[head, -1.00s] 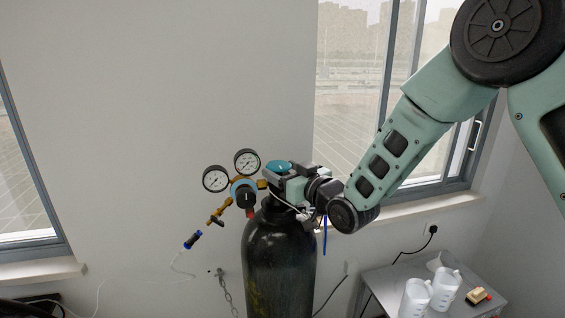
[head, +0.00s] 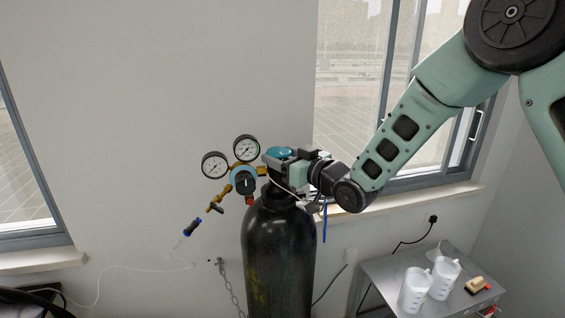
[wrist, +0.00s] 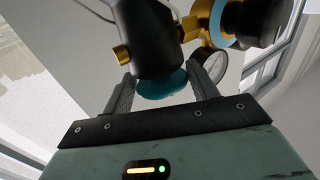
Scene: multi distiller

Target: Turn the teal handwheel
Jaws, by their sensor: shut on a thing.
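The teal handwheel (head: 282,153) sits on top of the dark gas cylinder (head: 280,250), above its valve. My gripper (head: 284,163) reaches in from the right at the top of the cylinder and partly hides the wheel. In the wrist view the teal handwheel (wrist: 163,84) lies between the two fingers of my gripper (wrist: 163,92), which are shut on it from both sides. The dark valve body (wrist: 150,35) stands beyond the wheel in that view. The exact finger contact is partly hidden in the head view.
Two round gauges (head: 215,165) and a brass regulator (head: 243,182) stand left of the wheel, close to my gripper. A hose with a blue fitting (head: 193,227) hangs lower left. A grey table (head: 385,268) with white jugs (head: 414,290) is at the lower right. A window is behind my arm.

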